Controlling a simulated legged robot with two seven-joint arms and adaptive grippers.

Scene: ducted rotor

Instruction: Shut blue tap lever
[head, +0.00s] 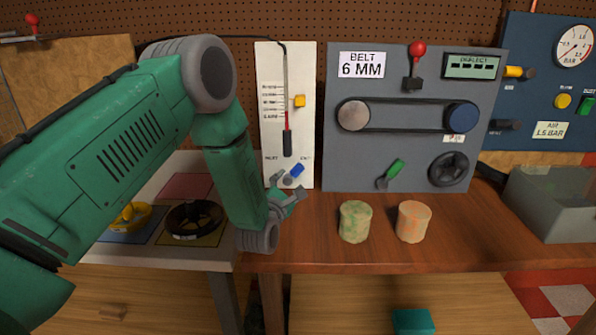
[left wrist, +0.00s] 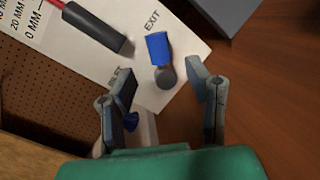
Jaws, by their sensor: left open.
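The blue tap lever (head: 297,170) is a short blue handle on a grey round pivot, low on the white gauge panel (head: 270,70). It slants up and to the right of its pivot, near the EXIT label. My left gripper (head: 287,190) is open and empty just below it. In the left wrist view the lever (left wrist: 158,48) and its pivot (left wrist: 166,77) lie between and ahead of the open fingers (left wrist: 155,75), apart from both. A second blue piece (left wrist: 131,121) shows near the other label, partly hidden by the left finger. My right gripper does not show.
A grey belt panel (head: 335,120) with a green lever (head: 396,168) stands close on the right. Two cylinders, greenish (head: 354,222) and orange (head: 414,222), stand on the wooden bench right of my gripper. A grey bin (head: 550,205) is farther right.

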